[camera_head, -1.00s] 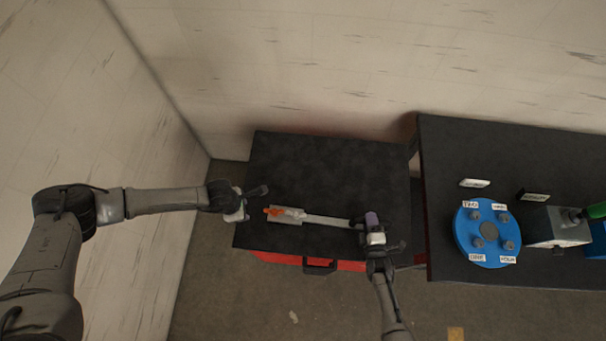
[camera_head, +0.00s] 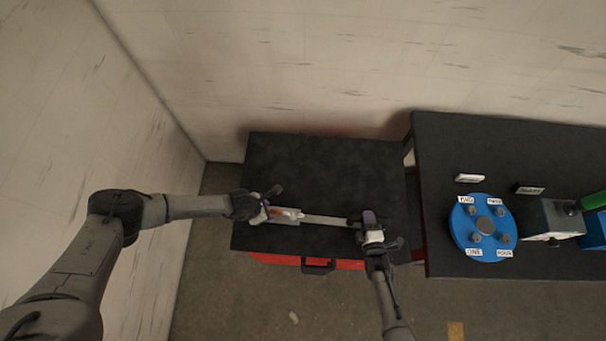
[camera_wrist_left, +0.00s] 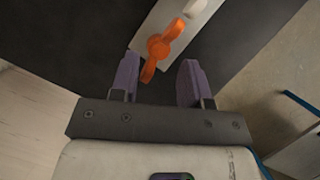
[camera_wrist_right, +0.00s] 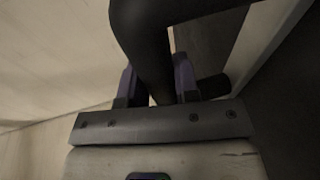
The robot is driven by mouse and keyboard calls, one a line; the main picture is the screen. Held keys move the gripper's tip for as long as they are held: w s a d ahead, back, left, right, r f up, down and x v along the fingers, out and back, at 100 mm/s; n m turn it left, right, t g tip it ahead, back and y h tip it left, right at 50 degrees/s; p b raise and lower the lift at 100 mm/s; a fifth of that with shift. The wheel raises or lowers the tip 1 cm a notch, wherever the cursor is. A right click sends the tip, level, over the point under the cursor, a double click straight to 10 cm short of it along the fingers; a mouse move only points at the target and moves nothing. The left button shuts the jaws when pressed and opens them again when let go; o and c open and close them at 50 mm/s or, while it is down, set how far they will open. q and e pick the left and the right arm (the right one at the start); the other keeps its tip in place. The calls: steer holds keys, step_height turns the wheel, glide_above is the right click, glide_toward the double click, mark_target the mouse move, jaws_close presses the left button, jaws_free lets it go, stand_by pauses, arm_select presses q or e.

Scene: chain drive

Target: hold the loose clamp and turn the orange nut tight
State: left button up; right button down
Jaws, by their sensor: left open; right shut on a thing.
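The loose clamp (camera_head: 325,220) is a long pale bar with a light plate at its left end, lying over the black cabinet top. The orange nut (camera_wrist_left: 160,47), a winged piece, sits on the light plate (camera_wrist_left: 182,30). In the head view the nut is mostly hidden by my left gripper (camera_head: 268,206). My left gripper is open; in the left wrist view the nut's near wing reaches toward the gap between its purple fingers (camera_wrist_left: 159,82). My right gripper (camera_head: 368,222) is shut on a dark, thick part of the clamp (camera_wrist_right: 150,45) at the bar's right end.
The black cabinet top (camera_head: 320,165) is clear behind the clamp; its red front has a dark handle (camera_head: 318,266). To the right, a second black table (camera_head: 440,150) carries a blue disc (camera_head: 465,240) with labelled knobs, a grey block (camera_head: 550,222) and a green cylinder (camera_head: 594,201).

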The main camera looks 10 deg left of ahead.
mark_target(272, 212)
arm_select(q)
steer(key=shift+x, duration=1.05)
